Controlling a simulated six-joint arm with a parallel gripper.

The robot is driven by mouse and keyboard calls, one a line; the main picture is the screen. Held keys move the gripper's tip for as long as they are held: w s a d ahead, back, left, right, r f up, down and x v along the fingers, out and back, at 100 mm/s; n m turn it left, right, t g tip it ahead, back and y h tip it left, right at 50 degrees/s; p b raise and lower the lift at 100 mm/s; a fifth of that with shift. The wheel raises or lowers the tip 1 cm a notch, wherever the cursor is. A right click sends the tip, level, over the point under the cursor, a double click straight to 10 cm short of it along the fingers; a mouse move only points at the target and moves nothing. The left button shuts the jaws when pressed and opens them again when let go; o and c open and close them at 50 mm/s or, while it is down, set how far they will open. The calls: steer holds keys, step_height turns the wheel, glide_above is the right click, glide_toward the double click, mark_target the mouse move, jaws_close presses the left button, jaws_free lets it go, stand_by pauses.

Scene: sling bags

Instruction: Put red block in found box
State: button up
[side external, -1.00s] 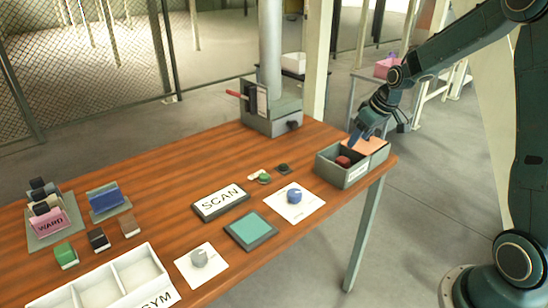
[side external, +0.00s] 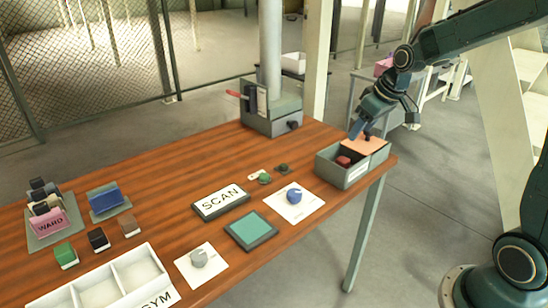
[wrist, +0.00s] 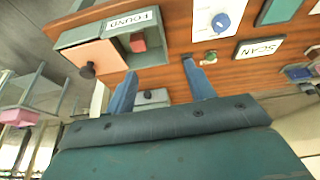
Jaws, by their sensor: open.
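The found box (side external: 343,178) is a grey two-part box at the table's right end. Its FOUND label (wrist: 127,20) shows in the wrist view. A red block (side external: 343,161) lies in its open dark compartment; it also shows in the wrist view (wrist: 138,43). An orange-pink panel with a dark knob (wrist: 87,70) covers the other part. My gripper (side external: 357,129) is open and empty, above the box. Its two blue fingers (wrist: 159,66) are apart in the wrist view, with nothing between them.
A SCAN sign (side external: 221,201), a teal pad (side external: 250,230) and a white card with a blue knob (side external: 294,197) lie left of the box. A grey machine with a column (side external: 272,115) stands at the back edge. Several small blocks and trays are far left.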

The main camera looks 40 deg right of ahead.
steer(key=s+a+r, duration=0.2)
steer(key=s+a, duration=0.2)
steer(key=s, duration=0.3)
steer(key=s+a+r, duration=0.3)
steer(key=s+a, duration=0.1)
steer(key=s, duration=0.3)
steer(key=s+a+r+t, duration=0.1)
steer(key=s+a+r, duration=0.1)
steer(key=s+a, duration=0.3)
steer(key=s, duration=0.3)
steer(key=shift+r, duration=0.2)
steer(key=shift+a, duration=0.1)
